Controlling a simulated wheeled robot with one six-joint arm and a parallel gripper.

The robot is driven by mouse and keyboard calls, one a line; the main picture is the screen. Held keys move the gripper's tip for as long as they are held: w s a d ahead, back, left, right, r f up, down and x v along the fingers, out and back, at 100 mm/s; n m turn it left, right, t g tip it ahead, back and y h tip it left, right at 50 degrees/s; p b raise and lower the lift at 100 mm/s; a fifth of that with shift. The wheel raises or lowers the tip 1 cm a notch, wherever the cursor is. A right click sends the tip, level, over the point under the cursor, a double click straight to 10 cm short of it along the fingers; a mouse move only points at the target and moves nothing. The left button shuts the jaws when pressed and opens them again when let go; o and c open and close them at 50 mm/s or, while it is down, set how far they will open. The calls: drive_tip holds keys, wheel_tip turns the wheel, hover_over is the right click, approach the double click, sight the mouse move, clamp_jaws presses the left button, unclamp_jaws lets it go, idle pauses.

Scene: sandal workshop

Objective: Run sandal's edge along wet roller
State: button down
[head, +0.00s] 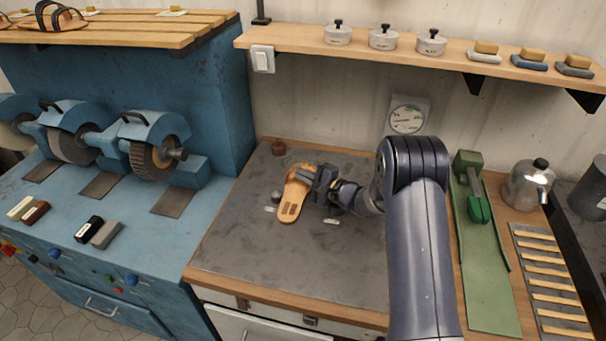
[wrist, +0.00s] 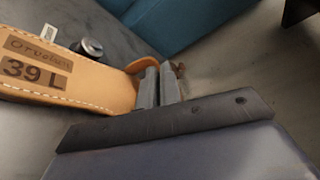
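A tan leather sandal (head: 292,200) with pale edge stitching is at the middle of the grey bench top. In the wrist view its sole (wrist: 100,84) fills the left side, with a dark label reading "39 L". My gripper (head: 318,180) is at the sandal's right side in the head view. In the wrist view the gripper's fingers (wrist: 157,88) are close together at the sandal's edge, shut on it; the exact contact is partly hidden. A small dark-topped round pot (head: 276,197) stands just left of the sandal, seen also in the wrist view (wrist: 91,47). I cannot make out its roller.
Small pale labels (head: 332,221) lie near the sandal. The grey bench front (head: 290,260) is clear. Blue grinding machines (head: 150,150) stand left, a green press (head: 475,200) right. A shelf (head: 400,55) hangs above.

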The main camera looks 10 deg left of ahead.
drive_tip(key=shift+s+d+f, duration=0.2)
drive_tip(key=shift+d+f, duration=0.35)
drive_tip(key=shift+f, duration=0.05)
drive_tip(key=shift+w+d+f+h+p, duration=0.1)
drive_tip(key=shift+d+h+p, duration=0.05)
drive_tip(key=shift+h+p, duration=0.2)
idle(0.9)
drive_tip(key=shift+d, duration=0.4)
idle(0.3)
wheel_tip(320, 180, up, 10)
drive_tip(key=p, duration=0.4)
drive_tip(key=shift+d, duration=0.35)
drive_tip(key=shift+w+f, duration=0.1)
